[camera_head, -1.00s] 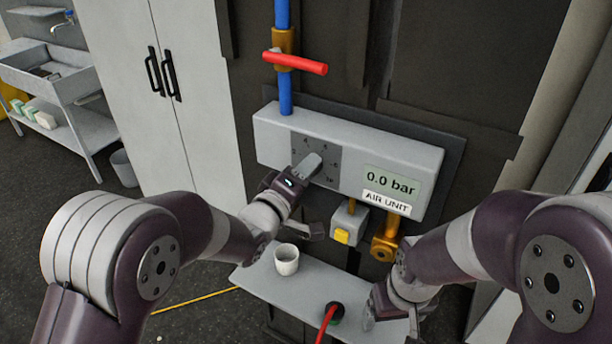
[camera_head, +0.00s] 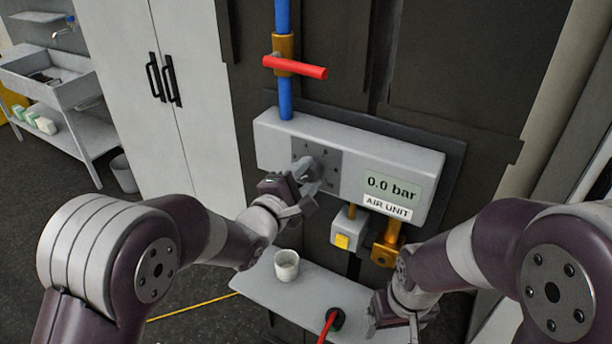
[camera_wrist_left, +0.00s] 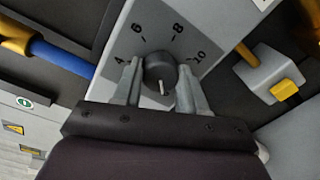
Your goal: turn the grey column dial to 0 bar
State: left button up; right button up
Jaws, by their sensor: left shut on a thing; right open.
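The grey dial (camera_head: 325,164) sits on a dark square scale plate at the left of the grey air unit (camera_head: 270,135). In the left wrist view the dial (camera_wrist_left: 160,68) is a dark round knob between my two fingers. Its pale mark points to the bottom of that picture, away from the visible numbers 4, 6, 8 and 10; the rest of the scale is hidden. My left gripper (camera_head: 312,188) is shut on the dial, one finger on each side. The display (camera_head: 390,186) reads 0.0 bar. My right gripper (camera_head: 393,318) is open near the shelf's right end.
A red valve handle (camera_head: 295,67) crosses the blue pipe (camera_head: 284,20) above the unit. A yellow button box (camera_head: 346,238) and a brass fitting (camera_head: 386,248) hang below. A white cup (camera_head: 286,266) and a red hose (camera_head: 327,325) are at the grey shelf (camera_head: 262,284).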

pick_arm(q)
jog(key=shift+f+n, duration=0.15)
jog(key=shift+n, duration=0.35)
jog(key=o, duration=1.1)
jog(key=shift+c, duration=0.2)
jog(key=shift+s+a, duration=0.15)
jog(key=shift+s, duration=0.05)
jog(key=b+v, duration=0.3)
jog(key=v, duration=0.9)
jog(key=shift+s+a, duration=0.1)
